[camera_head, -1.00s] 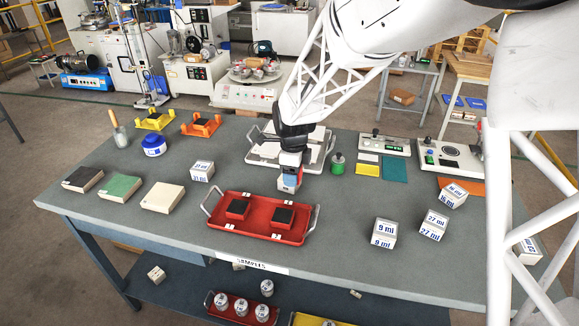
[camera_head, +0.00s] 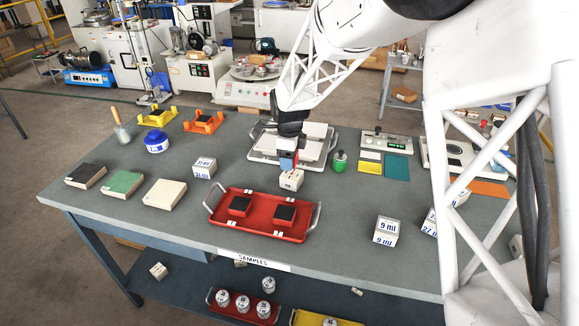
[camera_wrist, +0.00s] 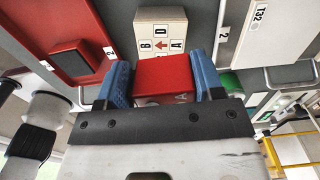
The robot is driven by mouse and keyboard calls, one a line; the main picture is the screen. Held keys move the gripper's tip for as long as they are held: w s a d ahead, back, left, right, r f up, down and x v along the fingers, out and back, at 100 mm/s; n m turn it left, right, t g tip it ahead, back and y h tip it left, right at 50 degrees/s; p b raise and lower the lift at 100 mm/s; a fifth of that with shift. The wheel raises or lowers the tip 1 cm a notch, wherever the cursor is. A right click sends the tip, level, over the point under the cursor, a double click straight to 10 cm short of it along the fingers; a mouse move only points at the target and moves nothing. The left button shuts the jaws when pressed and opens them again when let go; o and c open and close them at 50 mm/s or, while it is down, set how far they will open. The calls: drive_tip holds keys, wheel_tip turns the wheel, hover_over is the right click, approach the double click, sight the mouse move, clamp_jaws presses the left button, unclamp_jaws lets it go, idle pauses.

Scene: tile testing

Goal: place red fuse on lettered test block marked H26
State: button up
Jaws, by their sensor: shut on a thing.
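My gripper (camera_head: 289,164) points down over the table behind the red tray. Its blue fingers (camera_wrist: 165,85) are shut on the red fuse (camera_wrist: 163,74), which shows between them in the wrist view. A pale block (camera_head: 291,181) stands directly under the gripper in the head view. In the wrist view this lettered block (camera_wrist: 160,22) shows the letters B, D and A around a red arrow, just beyond the fuse. I cannot tell whether the fuse touches it. No H26 mark is readable.
The red tray (camera_head: 212,216) holds two dark-topped red blocks close in front. A white tray (camera_head: 326,157) lies behind the gripper, and a green bottle (camera_head: 339,161) stands to the right. A 9 ml box (camera_head: 386,230) stands front right. Table surface between them is clear.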

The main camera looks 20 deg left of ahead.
sight(289, 173)
drive_tip(key=shift+f, duration=1.75)
drive_tip(key=shift+f, duration=0.2)
drive_tip(key=o, duration=0.9)
drive_tip(key=shift+o, duration=0.2)
drive_tip(key=shift+r, duration=0.1)
wheel_tip(289, 173, up, 12)
drive_tip(key=shift+r, duration=0.1)
drive_tip(key=shift+d, duration=0.1)
